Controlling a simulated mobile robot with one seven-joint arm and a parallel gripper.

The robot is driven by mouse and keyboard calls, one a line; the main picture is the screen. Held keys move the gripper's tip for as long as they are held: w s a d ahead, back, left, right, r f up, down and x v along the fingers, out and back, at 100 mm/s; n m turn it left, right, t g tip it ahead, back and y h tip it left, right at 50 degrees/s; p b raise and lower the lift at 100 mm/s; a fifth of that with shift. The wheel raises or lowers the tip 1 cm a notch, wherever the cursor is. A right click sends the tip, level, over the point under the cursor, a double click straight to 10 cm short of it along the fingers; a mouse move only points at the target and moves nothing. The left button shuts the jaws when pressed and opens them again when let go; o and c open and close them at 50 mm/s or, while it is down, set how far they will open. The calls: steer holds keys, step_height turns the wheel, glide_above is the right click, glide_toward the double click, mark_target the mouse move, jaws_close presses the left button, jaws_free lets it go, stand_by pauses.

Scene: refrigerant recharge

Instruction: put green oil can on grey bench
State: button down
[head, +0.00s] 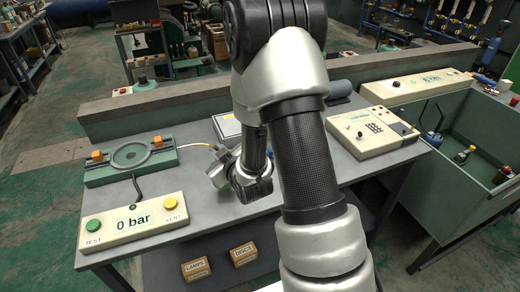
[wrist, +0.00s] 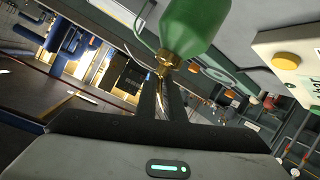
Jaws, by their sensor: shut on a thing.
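The green oil can (wrist: 195,25) shows at the top of the wrist view, its body cut off by the frame edge. My gripper (wrist: 168,82) is shut on its brass neck, with the body beyond the fingertips. The head view does not show the can; my arm covers that area. The grey bench (head: 215,220) fills the middle of the head view, with my wrist over its central part. I cannot tell whether the can touches the bench.
On the bench are a "0 bar" box (head: 133,221), a green fixture (head: 130,160) with orange blocks and a keypad box (head: 373,132). Boxes marked LAMPS (head: 195,269) and DISCS (head: 243,254) sit below. A green tank (head: 440,165) holding bottles stands right. The bench's front middle is clear.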

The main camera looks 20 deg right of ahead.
steer(key=w+r, duration=0.4)
steer(key=shift+n+y, duration=0.3)
steer(key=f, duration=0.6)
steer(key=f+b, duration=0.1)
steer(key=f, duration=0.2)
steer(key=shift+s+d+f, duration=0.15)
steer(key=shift+d, duration=0.15)
steer(key=c, duration=1.7)
jaws_free()
steer(key=shift+c, duration=0.2)
